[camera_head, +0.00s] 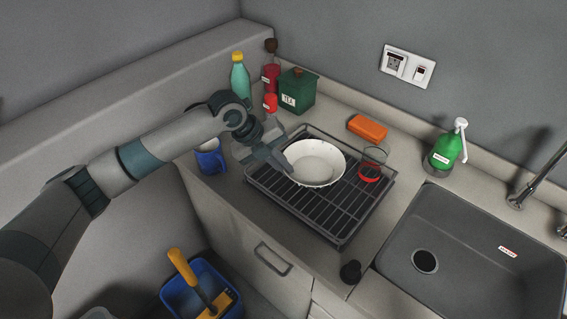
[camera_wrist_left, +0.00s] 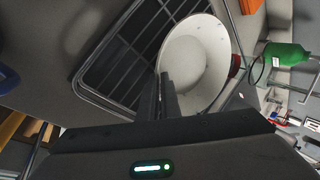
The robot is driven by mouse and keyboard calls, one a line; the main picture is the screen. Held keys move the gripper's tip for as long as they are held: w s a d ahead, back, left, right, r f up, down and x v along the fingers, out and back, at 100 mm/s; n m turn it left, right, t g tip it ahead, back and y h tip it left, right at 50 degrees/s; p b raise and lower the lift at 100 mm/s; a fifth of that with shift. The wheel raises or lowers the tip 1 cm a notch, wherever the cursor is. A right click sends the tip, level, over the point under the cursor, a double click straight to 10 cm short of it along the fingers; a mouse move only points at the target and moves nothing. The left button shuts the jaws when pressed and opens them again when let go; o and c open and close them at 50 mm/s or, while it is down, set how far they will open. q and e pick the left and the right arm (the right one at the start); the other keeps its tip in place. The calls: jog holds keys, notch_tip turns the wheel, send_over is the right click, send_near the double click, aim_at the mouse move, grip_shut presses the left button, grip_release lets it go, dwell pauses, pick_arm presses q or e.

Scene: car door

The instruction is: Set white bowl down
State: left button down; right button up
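The white bowl (camera_head: 316,163) is upright at the dark dish rack (camera_head: 338,238), over its upper middle part. It also shows in the left wrist view (camera_wrist_left: 195,62). My left gripper (camera_head: 286,166) is at the bowl's left rim. In the left wrist view its two fingers (camera_wrist_left: 166,98) are close together with the rim between them. I cannot tell whether the bowl's underside touches the rack. My right gripper is not in view.
A glass with red (camera_head: 371,165) stands right of the bowl. A blue mug (camera_head: 210,157) is left of the rack. Bottles and a green tea box (camera_head: 298,91) stand behind. An orange sponge (camera_head: 367,127), a soap dispenser (camera_head: 444,150) and the sink (camera_head: 470,245) are right.

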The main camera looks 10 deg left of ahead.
pick_arm(q)
jog(key=shift+f, duration=0.2)
jog(key=c, duration=2)
grip_release()
jog(key=shift+r, duration=0.1)
jog(key=shift+r, duration=0.15)
jog(key=b+v, duration=0.3)
jog(key=v, duration=0.9)
